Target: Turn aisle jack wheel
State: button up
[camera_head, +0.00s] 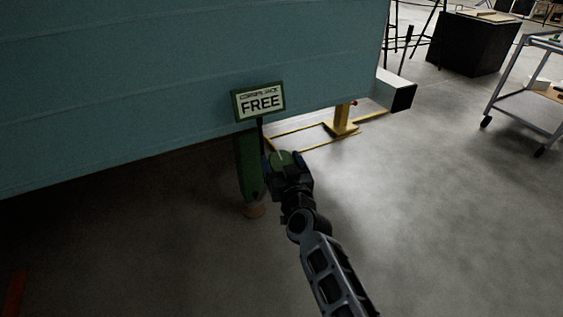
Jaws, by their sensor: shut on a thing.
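The jack (247,170) is a green upright post under the lower edge of the teal camper body, with a brownish foot (254,211) on the floor. The jack wheel (283,157) shows as a small green rounded part to the right of the post. My gripper (276,166) reaches up to it from the lower right and is shut on it. The fingers and much of the wheel are dark and hidden by my wrist, so the exact grip is unclear.
The teal camper side (180,80) overhangs the jack closely. A yellow stand (342,122) with floor bars is behind, next to a white box-like end (396,91). A black block (472,45) and grey cart (522,95) stand at right.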

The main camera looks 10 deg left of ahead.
jog(key=shift+a+r+m+h+p, duration=0.1)
jog(key=shift+r+m+h+p, duration=0.3)
jog(key=shift+p, duration=1)
jog(key=shift+m+h+p, duration=0.3)
jog(key=shift+h+p, duration=0.1)
jog(key=shift+p, duration=0.2)
jog(key=m+h+p, duration=0.2)
jog(key=p, duration=0.1)
jog(key=shift+f+t+p, duration=0.1)
jog(key=shift+t+p, duration=0.25)
jog(key=shift+t, duration=0.05)
jog(key=m+h+p, duration=0.2)
jog(key=m+h, duration=0.1)
jog(key=shift+f, duration=0.1)
jog(key=shift+f+m+g+h, duration=0.2)
jog(key=shift+m+g+h, duration=0.7)
jog(key=shift+m+h, duration=0.95)
jog(key=shift+m, duration=0.25)
jog(key=o, duration=1)
